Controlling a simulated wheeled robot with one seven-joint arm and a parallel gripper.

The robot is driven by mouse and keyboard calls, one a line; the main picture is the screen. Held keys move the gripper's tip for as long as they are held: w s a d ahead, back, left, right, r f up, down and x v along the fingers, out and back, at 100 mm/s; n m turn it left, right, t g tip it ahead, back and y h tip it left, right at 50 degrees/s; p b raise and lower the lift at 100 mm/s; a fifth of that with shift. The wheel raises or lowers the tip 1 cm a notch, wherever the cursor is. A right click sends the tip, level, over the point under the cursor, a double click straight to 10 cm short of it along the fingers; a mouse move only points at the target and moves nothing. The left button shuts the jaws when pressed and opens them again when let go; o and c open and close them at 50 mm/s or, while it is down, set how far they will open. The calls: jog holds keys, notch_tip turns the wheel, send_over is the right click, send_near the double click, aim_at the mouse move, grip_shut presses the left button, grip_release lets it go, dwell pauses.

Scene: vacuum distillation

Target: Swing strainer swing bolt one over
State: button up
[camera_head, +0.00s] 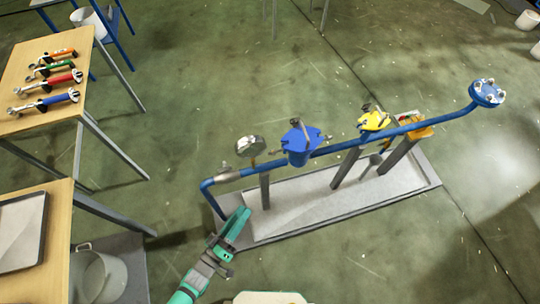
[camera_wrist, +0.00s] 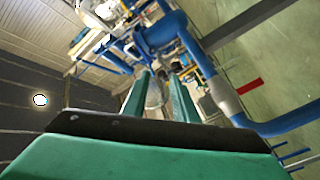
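The strainer is most likely the blue flanged body (camera_head: 297,152) on the blue pipe in the head view, with a blue lid on top. Small metal bolts stand at its lid and one sticks out to its left; which is swing bolt one I cannot tell. My gripper (camera_head: 243,214) is below and left of the strainer, apart from it, near the pipe's left end. In the wrist view my gripper (camera_wrist: 160,78) has its two green fingers apart, with a grey part visible between them, apparently beyond. Blue pipework (camera_wrist: 205,65) lies ahead; the bolts are not clear there.
The blue pipe (camera_head: 348,144) runs on grey posts over a grey tray (camera_head: 338,204). It carries a gauge (camera_head: 250,146), a yellow-topped fitting (camera_head: 374,121) and a blue end flange (camera_head: 487,93). A table (camera_head: 50,118) with several wrenches stands left. Open floor lies behind.

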aim_at(276, 151)
jog(key=w+d+n+h, duration=0.1)
jog(key=w+d, duration=0.2)
jog(key=w, duration=0.4)
jog(key=w+d+r+n+h, duration=0.1)
jog(key=w+d, duration=0.2)
jog(key=w, duration=0.4)
jog(key=w+d+r+n+h, duration=0.1)
jog(key=w+d+h, duration=0.1)
jog(key=w, duration=0.6)
jog(key=shift+d+n+t, duration=0.3)
jog(key=shift+d, duration=0.4)
jog(key=shift+c, duration=0.6)
grip_shut()
